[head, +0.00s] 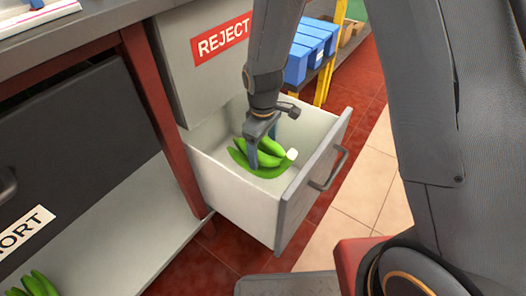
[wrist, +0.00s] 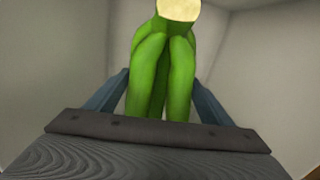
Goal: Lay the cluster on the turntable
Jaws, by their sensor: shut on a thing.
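A green banana cluster (head: 272,158) with a pale cut crown lies in an open white drawer. My gripper (head: 262,148) reaches down into the drawer and is shut on this cluster. In the wrist view the cluster (wrist: 163,75) sits between my two blue-grey fingers, its pale crown at the top edge. Whether it touches the drawer floor is hard to tell. I cannot identify a turntable in either view.
The open drawer (head: 243,196) has walls around my gripper and a handle in front. A REJECT label (head: 222,37) is on the grey panel above it. Another green cluster (head: 34,285) is at the lower left. Blue bins (head: 312,47) stand behind. Tiled floor lies right.

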